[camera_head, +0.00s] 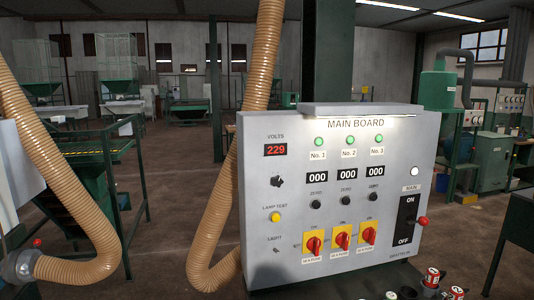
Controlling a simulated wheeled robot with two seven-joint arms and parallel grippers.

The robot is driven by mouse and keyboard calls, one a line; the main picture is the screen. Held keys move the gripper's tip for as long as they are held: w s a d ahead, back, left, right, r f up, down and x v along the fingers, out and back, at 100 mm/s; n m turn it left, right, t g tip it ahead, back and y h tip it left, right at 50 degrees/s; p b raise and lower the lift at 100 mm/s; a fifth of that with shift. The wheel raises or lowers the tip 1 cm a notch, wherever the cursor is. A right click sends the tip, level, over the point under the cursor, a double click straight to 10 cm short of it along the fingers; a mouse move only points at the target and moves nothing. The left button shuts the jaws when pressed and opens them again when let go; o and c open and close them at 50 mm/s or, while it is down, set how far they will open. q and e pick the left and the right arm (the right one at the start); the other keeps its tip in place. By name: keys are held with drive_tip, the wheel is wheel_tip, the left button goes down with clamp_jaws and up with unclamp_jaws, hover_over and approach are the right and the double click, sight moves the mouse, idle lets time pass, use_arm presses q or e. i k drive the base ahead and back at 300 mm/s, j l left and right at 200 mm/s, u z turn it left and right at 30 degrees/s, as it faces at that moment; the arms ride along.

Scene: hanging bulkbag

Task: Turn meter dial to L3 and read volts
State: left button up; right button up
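The grey main board panel (430,170) stands upright at centre right, facing me. Its volts display (276,150) is lit red and reads 229. The black meter dial (278,181) is below the display. Small marks surround the dial, but they are too small to read, so I cannot tell which position it points to. Neither of my grippers is in view, and nothing covers the dial or the display.
The panel also has three red-on-yellow rotary switches (341,238), a yellow lamp-test button (275,217) and a main switch with a red-knobbed lever (422,220). Tan hoses hang left of the panel (222,215) and at far left (75,200). Numbered red items (432,277) sit bottom right.

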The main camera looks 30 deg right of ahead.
sight(277, 181)
drive_tip(key=z, duration=1.5)
